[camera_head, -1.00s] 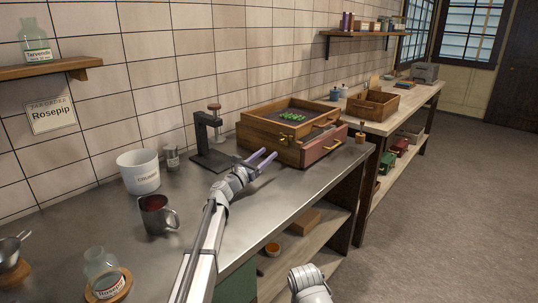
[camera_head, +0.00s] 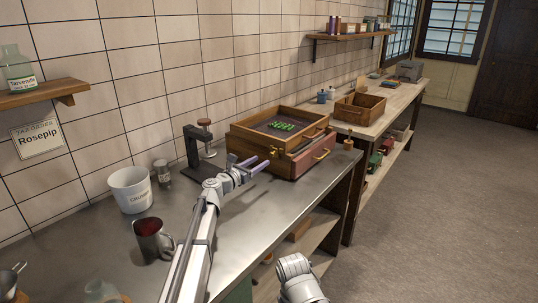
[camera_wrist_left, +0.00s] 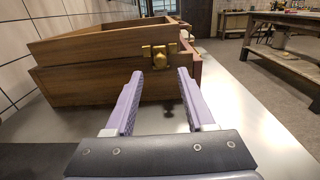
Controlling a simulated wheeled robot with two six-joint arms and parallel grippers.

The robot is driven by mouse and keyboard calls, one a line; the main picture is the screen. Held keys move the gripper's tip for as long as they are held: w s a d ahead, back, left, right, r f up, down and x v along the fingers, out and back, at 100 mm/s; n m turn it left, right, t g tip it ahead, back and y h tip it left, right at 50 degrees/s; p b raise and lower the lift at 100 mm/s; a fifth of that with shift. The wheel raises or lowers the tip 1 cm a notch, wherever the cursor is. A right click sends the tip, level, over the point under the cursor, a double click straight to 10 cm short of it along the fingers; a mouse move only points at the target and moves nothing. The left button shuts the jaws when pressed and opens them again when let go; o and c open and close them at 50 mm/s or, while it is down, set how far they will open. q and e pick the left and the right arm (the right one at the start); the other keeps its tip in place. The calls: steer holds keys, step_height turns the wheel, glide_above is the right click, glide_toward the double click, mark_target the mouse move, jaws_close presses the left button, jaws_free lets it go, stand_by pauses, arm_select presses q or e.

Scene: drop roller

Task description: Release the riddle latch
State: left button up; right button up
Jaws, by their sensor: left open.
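The riddle is a wooden framed tray (camera_head: 246,134) with green bits (camera_head: 281,126) on its dark mesh, sitting on a wooden box with a reddish drawer front (camera_head: 308,160). A brass latch (camera_head: 274,152) is on the near side; in the left wrist view the latch (camera_wrist_left: 160,54) sits across the seam between upper frame and lower box. My left gripper (camera_head: 264,163) is open and empty, just short of the latch. In the left wrist view its purple fingers (camera_wrist_left: 160,76) point at the latch, one on either side of it, apparently not touching. My right gripper is out of view.
A black press stand (camera_head: 194,152) stands left of the box. A white tub (camera_head: 130,191), small jar (camera_head: 163,172) and dark mug (camera_head: 153,240) are on the metal counter (camera_head: 262,213). A wooden crate (camera_head: 358,112) is on the farther bench. Counter front is clear.

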mark_target(271, 154)
arm_select(q)
steer(key=x, duration=0.7)
steer(key=shift+w, duration=0.1)
steer(key=shift+c, duration=0.3)
jaws_close()
